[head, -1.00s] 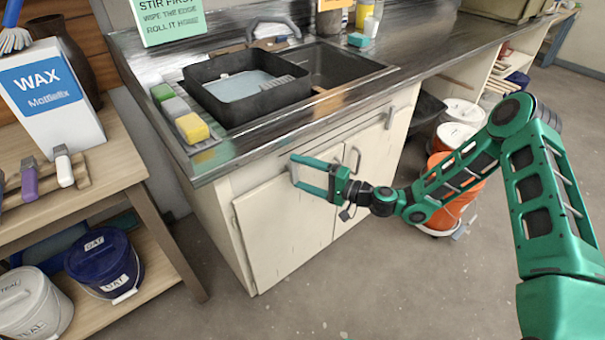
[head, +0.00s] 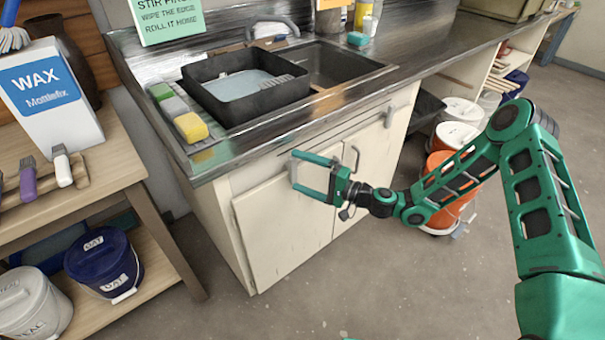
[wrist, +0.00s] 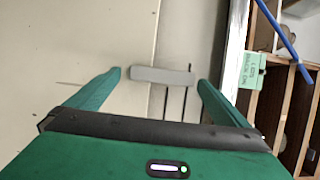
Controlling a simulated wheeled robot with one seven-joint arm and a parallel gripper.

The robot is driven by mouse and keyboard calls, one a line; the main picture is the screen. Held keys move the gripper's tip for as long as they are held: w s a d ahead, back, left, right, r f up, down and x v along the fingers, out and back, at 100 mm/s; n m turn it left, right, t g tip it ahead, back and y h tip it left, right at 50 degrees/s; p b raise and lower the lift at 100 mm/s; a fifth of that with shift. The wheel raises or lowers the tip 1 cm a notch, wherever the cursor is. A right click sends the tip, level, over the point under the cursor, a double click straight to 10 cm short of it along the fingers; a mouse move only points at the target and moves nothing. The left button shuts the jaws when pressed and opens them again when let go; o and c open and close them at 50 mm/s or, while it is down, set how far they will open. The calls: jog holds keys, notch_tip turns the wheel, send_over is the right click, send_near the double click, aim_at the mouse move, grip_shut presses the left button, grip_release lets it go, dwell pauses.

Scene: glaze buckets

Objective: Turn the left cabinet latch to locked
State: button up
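The latch shows in the wrist view as a short grey bar (wrist: 162,76) on the pale cabinet front. Its long side runs from one fingertip toward the other, roughly up and down on the cabinet. My gripper (wrist: 160,78) is open, with one finger near each end of the bar and small visible gaps. In the head view my gripper (head: 295,171) is at the upper part of the left cabinet door (head: 275,235), below the counter edge. The latch is small and pale there, between the fingertips. I cannot tell whether the fingertips touch the door.
A dark door handle (head: 353,159) is close to the right of my gripper. The counter (head: 235,165) overhangs above, with sponges and a black tub (head: 250,100). Orange buckets (head: 450,185) stand behind my arm. The floor in front is clear.

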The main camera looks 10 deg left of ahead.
jog(key=v, duration=1)
jog(key=shift+d, duration=0.35)
jog(key=shift+s, duration=0.15)
